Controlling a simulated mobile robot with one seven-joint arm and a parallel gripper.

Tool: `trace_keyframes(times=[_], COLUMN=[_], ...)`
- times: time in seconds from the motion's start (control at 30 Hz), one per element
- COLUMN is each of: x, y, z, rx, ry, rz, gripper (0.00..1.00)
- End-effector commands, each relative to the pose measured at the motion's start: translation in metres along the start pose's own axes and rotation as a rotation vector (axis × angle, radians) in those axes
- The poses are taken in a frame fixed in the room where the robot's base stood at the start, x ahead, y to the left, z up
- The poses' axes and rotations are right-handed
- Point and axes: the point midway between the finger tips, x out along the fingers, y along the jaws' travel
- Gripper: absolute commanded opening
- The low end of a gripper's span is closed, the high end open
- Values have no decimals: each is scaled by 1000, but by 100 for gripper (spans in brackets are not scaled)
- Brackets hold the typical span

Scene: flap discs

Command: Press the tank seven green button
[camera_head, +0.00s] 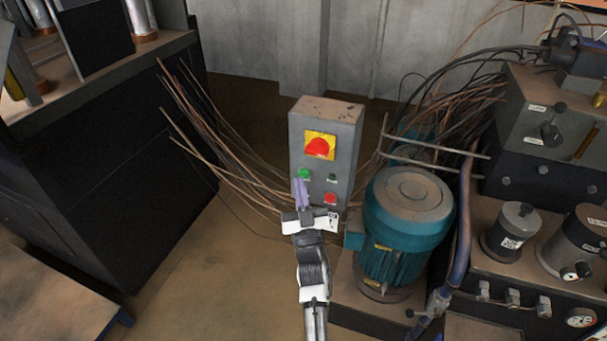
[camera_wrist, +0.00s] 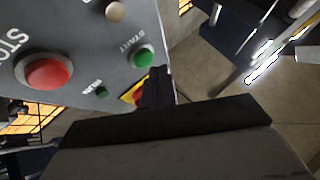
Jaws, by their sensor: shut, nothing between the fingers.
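A grey control box (camera_head: 298,142) stands upright in the middle of the head view. Its green button (camera_head: 305,173) is at the left of its face and shows in the wrist view as the green START button (camera_wrist: 143,56). My gripper (camera_head: 301,181) is shut and empty, with its fingertips just below the green button in the head view. In the wrist view the dark fingertips (camera_wrist: 157,72) are close beside the START button, without covering it. I cannot tell whether they touch the box face. No tank seven label is readable.
The box also has a red STOP button (camera_wrist: 48,72), a small green RUN light (camera_wrist: 102,92) and a red knob on a yellow plate (camera_head: 320,146). A teal motor (camera_head: 405,225) stands close at right. Loose cables (camera_head: 215,145) lie at left.

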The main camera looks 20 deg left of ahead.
Motion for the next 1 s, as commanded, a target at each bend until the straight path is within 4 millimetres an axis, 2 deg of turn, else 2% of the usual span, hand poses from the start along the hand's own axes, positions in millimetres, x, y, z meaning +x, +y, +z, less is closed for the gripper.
trace_keyframes(times=[0.17,1.0], x=[6,9], y=[4,6], z=[1,5], rx=[-1,-2], ry=[1,0], rz=[2,1], gripper=[0,0])
